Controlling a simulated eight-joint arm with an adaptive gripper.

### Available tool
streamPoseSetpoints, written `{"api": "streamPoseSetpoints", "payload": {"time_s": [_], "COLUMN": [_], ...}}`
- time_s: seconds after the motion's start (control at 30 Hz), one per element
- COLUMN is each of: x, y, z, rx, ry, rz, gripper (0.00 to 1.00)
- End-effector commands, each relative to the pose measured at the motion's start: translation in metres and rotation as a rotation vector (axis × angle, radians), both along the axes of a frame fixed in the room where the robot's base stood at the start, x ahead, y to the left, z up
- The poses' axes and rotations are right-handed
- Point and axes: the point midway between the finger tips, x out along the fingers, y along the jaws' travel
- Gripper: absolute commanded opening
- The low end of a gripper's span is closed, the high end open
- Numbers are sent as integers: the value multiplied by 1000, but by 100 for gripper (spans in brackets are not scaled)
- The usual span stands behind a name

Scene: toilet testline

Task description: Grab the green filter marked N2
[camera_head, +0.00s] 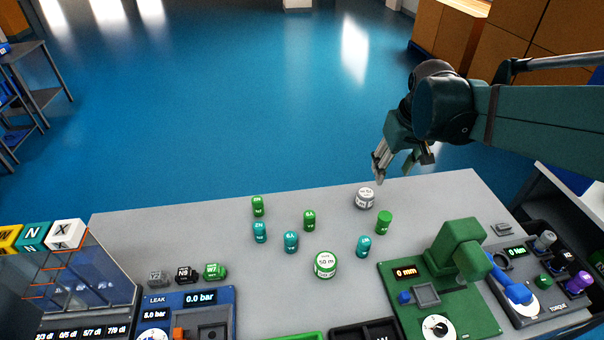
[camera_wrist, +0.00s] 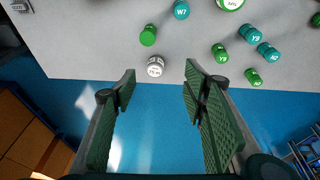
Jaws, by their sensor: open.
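Three small green cylinders stand on the grey table: one at the far left (camera_head: 258,206), one in the middle (camera_head: 309,220) and one at the right (camera_head: 384,222). In the wrist view, the far-left one (camera_wrist: 253,78) has a mark that may read N2, but it is too small to be sure. The middle one (camera_wrist: 220,53) seems to read Y9 or similar. No mark is legible on the right one (camera_wrist: 148,35). My gripper (camera_head: 394,176) is open and empty above the table's far edge, right of the far-left cylinder and apart from everything. Its fingers (camera_wrist: 160,76) frame floor in the wrist view.
A grey-and-white roll (camera_head: 365,197) stands nearest my gripper. Teal cylinders (camera_head: 260,232) (camera_head: 291,242) (camera_head: 364,246) and a larger green-and-white roll (camera_head: 325,265) stand among the green ones. A green press (camera_head: 460,250) is at the right, a blue leak tester (camera_head: 187,312) at the front left.

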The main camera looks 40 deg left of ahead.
Motion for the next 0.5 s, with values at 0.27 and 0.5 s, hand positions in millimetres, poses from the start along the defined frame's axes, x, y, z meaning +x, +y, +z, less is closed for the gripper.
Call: {"api": "streamPoseSetpoints", "payload": {"time_s": [0.27, 0.5], "x": [3, -1], "y": [75, 139], "z": [-26, -54], "rx": [-32, -60], "ry": [33, 60], "rz": [106, 195], "gripper": [43, 43]}}
